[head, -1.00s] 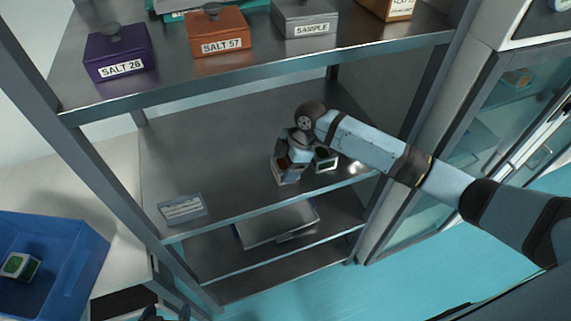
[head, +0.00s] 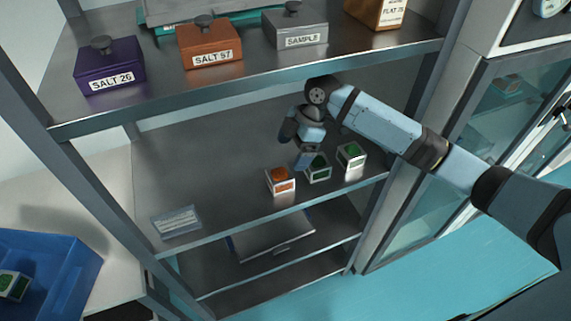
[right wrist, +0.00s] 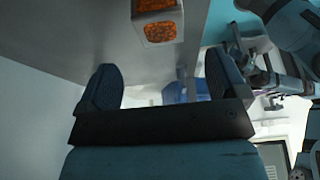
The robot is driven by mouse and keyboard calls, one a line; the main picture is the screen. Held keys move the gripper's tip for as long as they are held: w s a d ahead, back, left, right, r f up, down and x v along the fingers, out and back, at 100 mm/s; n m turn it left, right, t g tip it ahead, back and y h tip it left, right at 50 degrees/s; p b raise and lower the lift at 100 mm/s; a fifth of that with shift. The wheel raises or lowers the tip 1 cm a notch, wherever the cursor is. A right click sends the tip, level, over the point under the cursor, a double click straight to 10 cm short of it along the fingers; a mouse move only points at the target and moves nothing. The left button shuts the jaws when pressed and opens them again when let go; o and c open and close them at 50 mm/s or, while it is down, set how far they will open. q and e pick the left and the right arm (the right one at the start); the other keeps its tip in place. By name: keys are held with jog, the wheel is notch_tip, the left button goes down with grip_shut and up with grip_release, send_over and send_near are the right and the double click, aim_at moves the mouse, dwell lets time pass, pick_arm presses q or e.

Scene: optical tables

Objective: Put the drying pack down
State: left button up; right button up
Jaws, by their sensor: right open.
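Three small white packs stand in a row on the middle shelf in the head view: one with an orange top (head: 280,180), one with a green top (head: 318,168) and another green one (head: 351,155). I cannot tell which one the task names. My right gripper (head: 304,158) is behind the orange and middle green packs, apart from the orange one. In the right wrist view its two fingers (right wrist: 161,88) are spread with nothing between them. The orange pack (right wrist: 158,22) shows beyond them at the top. My left gripper is not in view.
The shelf (head: 205,170) is bare left of the packs except for a label plate (head: 177,222) at its front edge. The upper shelf holds labelled boxes such as the orange one (head: 210,45). A blue bin (head: 65,255) holding a green-topped pack is at lower left.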

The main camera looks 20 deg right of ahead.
jog(key=shift+v, duration=1.2)
jog(key=s+a+f, duration=0.1)
jog(key=s, duration=0.1)
jog(key=s+a+f+m, duration=0.1)
jog(key=s+a+f, duration=0.1)
jog(key=s+a+f+m, duration=0.1)
jog(key=s+f, duration=0.1)
jog(key=s, duration=0.1)
jog(key=shift+a+f+t, duration=0.2)
jog(key=shift+f+t, duration=0.05)
jog(key=shift+t, duration=0.15)
jog(key=s+d+f+m+t+h, duration=0.1)
jog(key=s+d+m, duration=0.2)
jog(key=s+m, duration=0.35)
jog(key=s+d+f+m+t+h, duration=0.1)
jog(key=s+d+m+h, duration=0.15)
jog(key=s, duration=0.65)
jog(key=s+d+f+m+t+h, duration=0.1)
jog(key=s+d+f+m, duration=0.15)
jog(key=s+m, duration=0.4)
jog(key=w+a+f+n+t+y+p, duration=0.2)
jog(key=w+a+f+t+y+p, duration=0.1)
jog(key=w+a+f+t+p, duration=0.1)
notch_tip(320, 180, down, 3)
jog(key=a+t+p, duration=0.1)
jog(key=a+t, duration=0.1)
jog(key=t, duration=0.1)
jog(key=shift+w+p, duration=0.2)
jog(key=shift+p, duration=0.15)
